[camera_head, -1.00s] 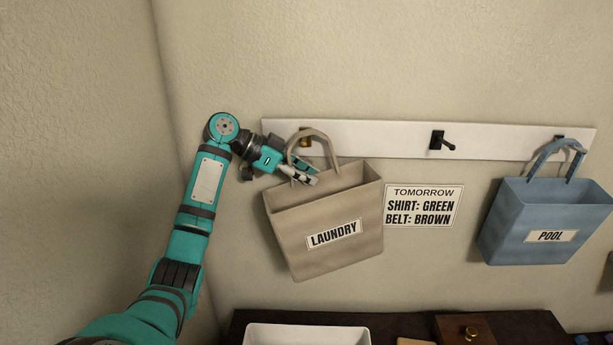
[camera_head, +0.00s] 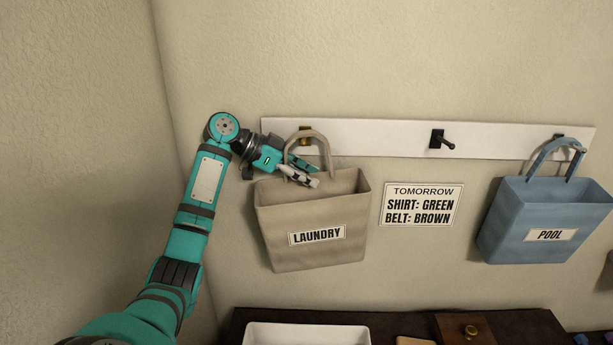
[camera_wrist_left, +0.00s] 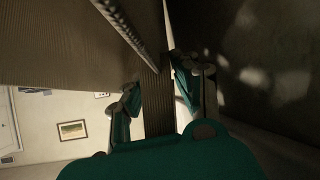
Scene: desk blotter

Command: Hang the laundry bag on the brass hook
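The beige laundry bag (camera_head: 325,215) is against the wall below the brass hook (camera_head: 305,141), tilted slightly. The top of its handle (camera_head: 322,143) crosses the hook and appears to be looped over it; the exact contact is hard to see. My left gripper (camera_head: 306,177) is at the lower left part of the handle, just above the bag's opening. In the left wrist view a handle strap (camera_wrist_left: 157,105) runs between its two fingers, which look spread apart around it. The bag's side also fills the upper part of that view. My right gripper is not in view.
A white rail (camera_head: 385,139) carries an empty dark hook (camera_head: 440,140) in the middle. A blue pool bag (camera_head: 545,220) hangs at the right. A paper sign (camera_head: 422,204) is on the wall. Below are a white tray (camera_head: 307,329) and a wooden box (camera_head: 476,328).

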